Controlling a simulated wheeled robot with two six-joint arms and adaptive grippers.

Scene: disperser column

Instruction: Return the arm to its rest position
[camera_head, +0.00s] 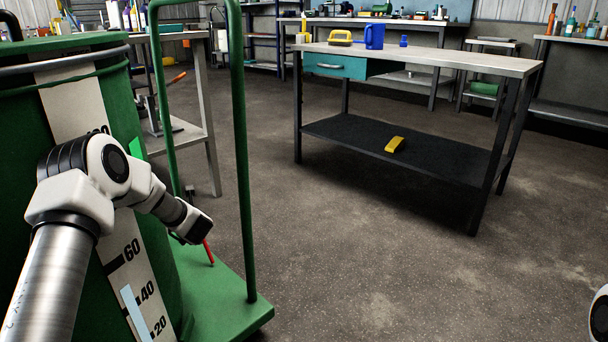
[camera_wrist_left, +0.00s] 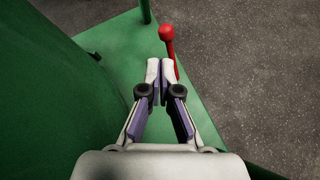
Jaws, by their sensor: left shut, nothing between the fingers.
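My left arm reaches in from the left in the head view, in front of a green column (camera_head: 22,110). Its wrist bends down over a green base (camera_head: 225,300). In the left wrist view my left gripper (camera_wrist_left: 158,72) is shut and empty, above the green base (camera_wrist_left: 115,48). A red-knobbed lever (camera_wrist_left: 167,34) stands just beyond the fingertips. The lever's red part also shows in the head view (camera_head: 208,252), below the wrist. I cannot tell whether the fingers touch it. My right gripper is not in view; only a bit of my right arm shows at the lower right edge.
A green tubular frame (camera_head: 241,150) rises from the base close to the left wrist. The column carries a numbered scale (camera_head: 130,250). A workbench (camera_head: 455,59) with a blue jug (camera_head: 374,36) stands further back. The floor between is clear.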

